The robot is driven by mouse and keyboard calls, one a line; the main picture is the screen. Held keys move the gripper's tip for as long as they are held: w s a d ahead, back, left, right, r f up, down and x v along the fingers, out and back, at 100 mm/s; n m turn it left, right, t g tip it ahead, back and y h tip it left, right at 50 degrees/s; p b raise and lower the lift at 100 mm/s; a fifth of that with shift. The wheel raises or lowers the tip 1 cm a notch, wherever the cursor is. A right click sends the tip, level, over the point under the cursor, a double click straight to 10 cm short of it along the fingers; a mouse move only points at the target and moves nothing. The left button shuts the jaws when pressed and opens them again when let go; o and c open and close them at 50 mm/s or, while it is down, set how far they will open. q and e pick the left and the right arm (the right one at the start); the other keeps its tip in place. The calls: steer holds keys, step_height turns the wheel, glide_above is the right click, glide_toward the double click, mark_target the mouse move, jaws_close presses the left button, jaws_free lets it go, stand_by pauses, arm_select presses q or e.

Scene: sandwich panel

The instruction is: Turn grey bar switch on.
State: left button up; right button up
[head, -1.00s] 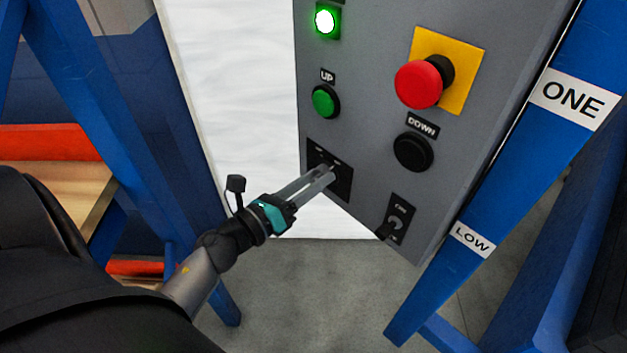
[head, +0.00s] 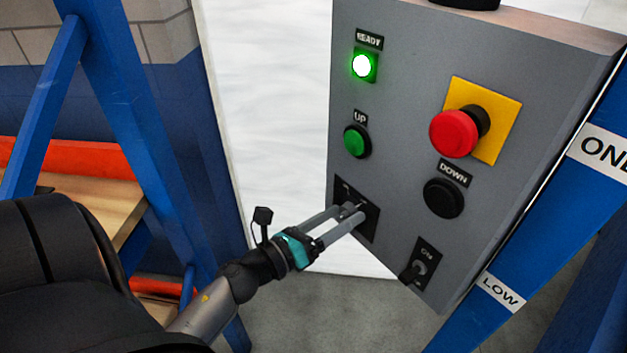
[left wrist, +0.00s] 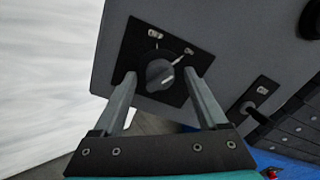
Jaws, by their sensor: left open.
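The grey bar switch (left wrist: 160,74) is a round grey knob with a raised bar on a black plate (left wrist: 138,45), low on the grey panel. Its white mark points to the upper right, toward the right of two small labels in the left wrist view. In the head view the plate (head: 369,216) is partly hidden by my fingers. My left gripper (head: 352,213) is open, one finger on each side of the knob; it also shows in the left wrist view (left wrist: 160,76). I cannot tell whether the fingers touch the knob. My right gripper is not in view.
The panel (head: 400,60) also holds a lit green READY lamp (head: 362,66), a green UP button (head: 356,141), a red emergency button (head: 453,133), a black DOWN button (head: 443,198) and a small switch (head: 418,268) at lower right. Blue posts (head: 135,130) flank the panel.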

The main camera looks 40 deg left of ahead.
arm_select(q)
steer(key=b+v, duration=0.2)
steer(key=v, duration=1.3)
steer(key=shift+s+d, duration=0.1)
steer(key=shift+s, duration=0.05)
step_height(320, 180, down, 29)
steer(key=d+n+g+y, duration=0.2)
steer(key=n+g+y, duration=0.35)
steer(key=n, duration=1.45)
steer(key=s+d+f+n+g, duration=0.3)
steer(key=s+f+n+g, duration=0.2)
steer(key=s+f, duration=0.4)
steer(key=s+d+f+n+g+h, duration=0.1)
steer(key=s+d+f+n+g, duration=0.2)
steer(key=s+f, duration=0.6)
steer(key=s+n+g, duration=0.2)
steer(key=g, duration=0.1)
steer(key=shift+s+d, duration=0.2)
steer(key=shift+d, duration=0.1)
steer(key=shift+f, duration=0.15)
